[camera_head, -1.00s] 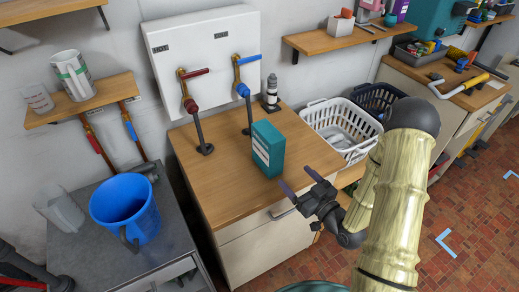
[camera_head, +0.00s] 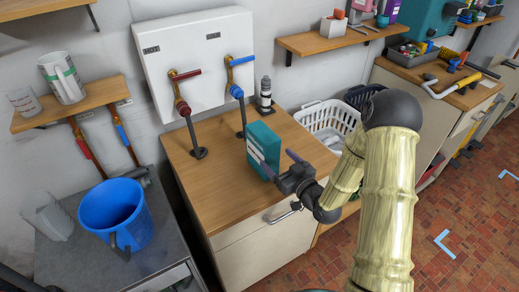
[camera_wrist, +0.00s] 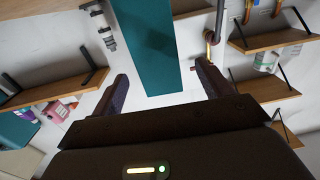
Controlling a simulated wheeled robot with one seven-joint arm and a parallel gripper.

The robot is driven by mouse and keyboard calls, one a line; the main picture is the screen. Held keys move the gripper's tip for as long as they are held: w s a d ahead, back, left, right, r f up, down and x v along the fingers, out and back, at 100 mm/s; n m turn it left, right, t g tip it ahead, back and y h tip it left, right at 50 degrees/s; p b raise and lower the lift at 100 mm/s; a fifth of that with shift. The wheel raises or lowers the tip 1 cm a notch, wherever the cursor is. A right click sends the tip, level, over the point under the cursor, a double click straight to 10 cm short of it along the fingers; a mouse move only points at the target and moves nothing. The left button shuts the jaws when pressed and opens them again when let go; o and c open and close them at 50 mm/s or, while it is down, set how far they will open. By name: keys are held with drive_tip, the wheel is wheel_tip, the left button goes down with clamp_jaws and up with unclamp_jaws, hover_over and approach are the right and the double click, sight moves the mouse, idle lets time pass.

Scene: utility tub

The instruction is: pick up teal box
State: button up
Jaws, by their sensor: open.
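The teal box (camera_head: 263,149) stands upright on the wooden counter top (camera_head: 215,190), with a white label on its front side. My gripper (camera_head: 279,165) is open at the box's right front side, its fingers pointing toward the box. One finger overlaps the box's lower right in the head view. In the wrist view the teal box (camera_wrist: 148,45) fills the upper middle, between and beyond the open fingers (camera_wrist: 162,92). I cannot tell whether either finger touches it.
Two taps with a red handle (camera_head: 186,75) and a blue handle (camera_head: 236,90) rise behind the box. A black and white bottle (camera_head: 265,93) stands at the back. A white basket (camera_head: 325,121) is to the right. A blue bucket (camera_head: 115,215) is at the left.

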sight(273, 153)
drive_tip(key=shift+x, duration=1.45)
drive_tip(key=shift+w+a+r+p, duration=0.25)
drive_tip(key=shift+w+p, duration=0.15)
drive_tip(key=shift+p, duration=0.2)
drive_tip(key=p+x, duration=0.1)
drive_tip(key=x, duration=0.3)
drive_tip(key=shift+w+r, duration=0.1)
drive_tip(key=c, duration=1.5)
